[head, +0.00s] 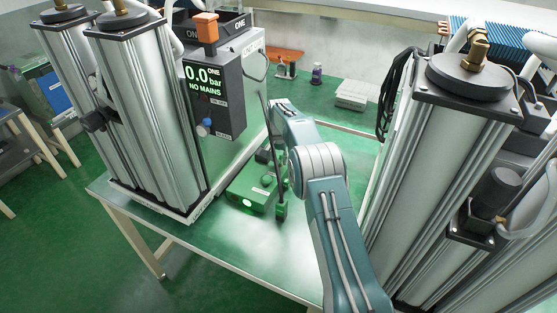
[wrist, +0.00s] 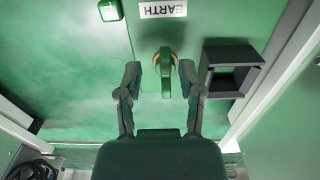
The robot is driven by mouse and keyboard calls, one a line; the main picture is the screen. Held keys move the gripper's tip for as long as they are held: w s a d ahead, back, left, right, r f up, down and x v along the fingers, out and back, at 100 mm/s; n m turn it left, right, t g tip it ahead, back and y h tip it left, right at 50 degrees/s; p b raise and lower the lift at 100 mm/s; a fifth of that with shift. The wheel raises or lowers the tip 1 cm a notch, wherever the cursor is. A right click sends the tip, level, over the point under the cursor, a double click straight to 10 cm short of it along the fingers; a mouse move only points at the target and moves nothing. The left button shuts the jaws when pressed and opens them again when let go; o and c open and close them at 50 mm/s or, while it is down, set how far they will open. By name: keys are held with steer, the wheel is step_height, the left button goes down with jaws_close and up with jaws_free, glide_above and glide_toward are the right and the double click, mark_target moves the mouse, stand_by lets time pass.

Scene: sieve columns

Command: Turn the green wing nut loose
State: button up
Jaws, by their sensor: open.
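The green wing nut (wrist: 165,62) shows in the wrist view, with a brass-yellow edge, upright against a green surface beside an upside-down EARTH label (wrist: 163,9). My gripper (wrist: 160,76) is open, with one finger on each side of the wing nut. A gap shows between the nut and each finger, and nothing is held. In the head view my arm reaches down to a green box (head: 250,192) on the bench. The wing nut cannot be made out there.
A dark open-fronted holder (wrist: 229,68) stands close to the right finger. A lit green lamp (wrist: 109,10) is at upper left. In the head view, a tall metal column (head: 445,150) stands right of my arm. A cabinet (head: 225,95) reading 0.0 bar NO MAINS stands left. The bench front (head: 225,235) is clear.

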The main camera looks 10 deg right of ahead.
steer(key=shift+a+f, duration=0.1)
steer(key=shift+f, duration=0.15)
steer(key=shift+a+f, duration=0.1)
steer(key=shift+a, duration=0.35)
jaws_close()
steer(key=shift+d, duration=0.25)
